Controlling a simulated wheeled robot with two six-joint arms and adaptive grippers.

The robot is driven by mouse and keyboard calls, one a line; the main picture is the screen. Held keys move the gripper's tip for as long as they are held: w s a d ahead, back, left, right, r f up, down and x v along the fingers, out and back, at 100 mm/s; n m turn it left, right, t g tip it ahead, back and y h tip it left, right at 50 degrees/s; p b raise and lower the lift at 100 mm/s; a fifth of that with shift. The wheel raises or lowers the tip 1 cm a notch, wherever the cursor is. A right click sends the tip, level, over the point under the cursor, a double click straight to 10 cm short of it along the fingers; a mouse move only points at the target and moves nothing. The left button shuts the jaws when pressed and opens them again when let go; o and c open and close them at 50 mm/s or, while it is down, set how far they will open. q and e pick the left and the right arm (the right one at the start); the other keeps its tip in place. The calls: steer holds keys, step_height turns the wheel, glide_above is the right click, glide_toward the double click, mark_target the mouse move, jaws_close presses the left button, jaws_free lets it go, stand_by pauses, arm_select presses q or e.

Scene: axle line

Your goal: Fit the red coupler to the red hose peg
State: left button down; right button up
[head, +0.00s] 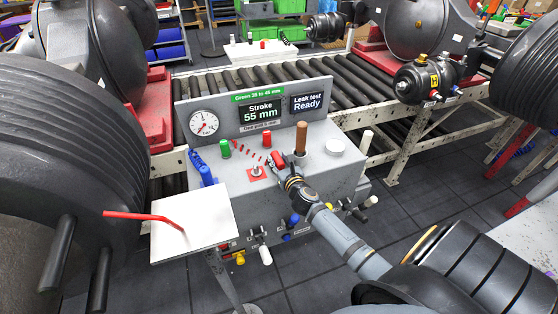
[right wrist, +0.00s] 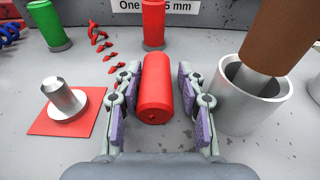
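A plain red cylinder, which looks like the red coupler, lies between the fingers of my right gripper (head: 285,174); its rounded end faces the wrist camera (right wrist: 155,95). The fingers (right wrist: 157,105) stand on both sides of it, with a visible gap at the right pad, so the gripper looks open around it. A short metal peg (right wrist: 63,97) stands bare on a red square, left of the gripper in the wrist view; the head view shows it too (head: 257,171). My left gripper is not in view.
Another red cylinder (right wrist: 153,22) and a green one (right wrist: 48,24) stand behind. A brown rod (right wrist: 290,35) stands in a grey cup (right wrist: 245,98) close to the right finger. A gauge panel (head: 262,108) rises behind.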

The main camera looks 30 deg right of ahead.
steer(key=shift+s+r, duration=0.1)
steer(key=shift+r, duration=0.15)
steer(key=v, duration=1.2)
steer(key=shift+a+f, duration=0.1)
